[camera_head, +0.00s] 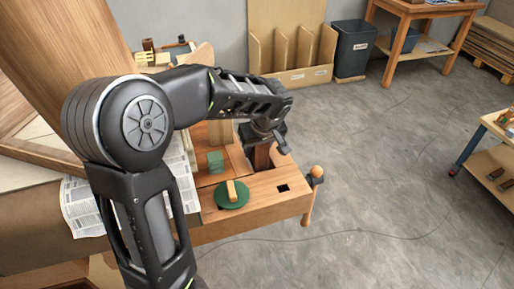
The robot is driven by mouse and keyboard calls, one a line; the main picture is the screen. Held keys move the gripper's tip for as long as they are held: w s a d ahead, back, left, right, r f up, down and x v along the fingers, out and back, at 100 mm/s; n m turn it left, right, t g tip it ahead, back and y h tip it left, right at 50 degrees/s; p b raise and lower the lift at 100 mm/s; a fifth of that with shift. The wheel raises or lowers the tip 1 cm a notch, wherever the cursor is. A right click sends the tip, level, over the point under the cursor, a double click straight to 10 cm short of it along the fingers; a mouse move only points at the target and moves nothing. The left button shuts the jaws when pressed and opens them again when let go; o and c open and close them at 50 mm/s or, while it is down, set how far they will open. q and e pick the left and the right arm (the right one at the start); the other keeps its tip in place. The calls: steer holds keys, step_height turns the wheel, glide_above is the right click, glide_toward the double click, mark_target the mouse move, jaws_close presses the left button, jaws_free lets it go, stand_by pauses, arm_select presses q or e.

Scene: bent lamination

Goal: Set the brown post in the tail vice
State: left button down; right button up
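The brown post (262,158) is a short, dark reddish-brown block at the right part of the wooden bench, directly below my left gripper (264,140). The gripper points down over it and hides its upper end. I cannot tell whether the fingers are closed on the post, or whether its foot touches the bench. The tail vice (316,175) is at the bench's right end, with a dark fitting and a wooden handle hanging down. A dark square hole (283,188) lies in the bench top just left of it. My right gripper is not in view.
A green disc with a wooden grip (232,196) and a green block (215,161) lie on the bench left of the post. Newspaper (84,206) covers the bench further left. Open concrete floor (390,190) lies right of the bench. A dark bin (353,48) stands behind.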

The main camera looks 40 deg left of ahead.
arm_select(q)
steer(key=shift+f, duration=0.1)
stand_by(0.5)
steer(key=c, duration=0.8)
jaws_free()
steer(key=shift+o, duration=0.5)
steer(key=shift+o, duration=1.4)
steer(key=shift+r+p, duration=2.4)
steer(key=shift+r, duration=1.65)
steer(key=shift+f, duration=0.1)
